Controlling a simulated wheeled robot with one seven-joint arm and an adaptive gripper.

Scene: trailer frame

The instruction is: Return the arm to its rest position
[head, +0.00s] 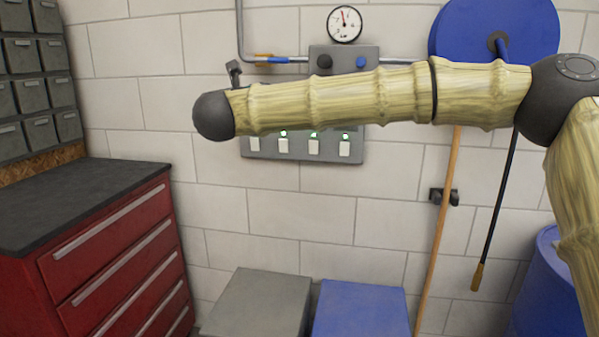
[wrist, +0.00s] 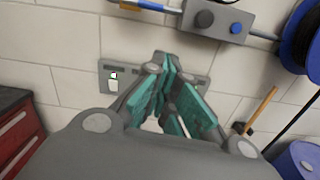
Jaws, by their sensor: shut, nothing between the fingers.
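My arm (head: 345,100), with bamboo-like links and dark joints, stretches across the head view from the right edge to a dark rounded joint (head: 213,116) at the left. It is raised in front of the block wall. My gripper (wrist: 168,60) shows in the wrist view with teal-padded fingers. Its fingers come together at the tips, with nothing held between them. It points toward the wall, in front of the switch panel (wrist: 112,86). In the head view the gripper's fingers are not clearly seen; the arm hides that part.
A red drawer cabinet (head: 120,262) with a dark top stands at left, below grey bins (head: 30,95). Grey (head: 258,302) and blue (head: 360,308) boxes stand below the arm. A blue hose reel (head: 470,30), a wooden pole (head: 440,230) and a blue barrel (head: 545,290) are at right.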

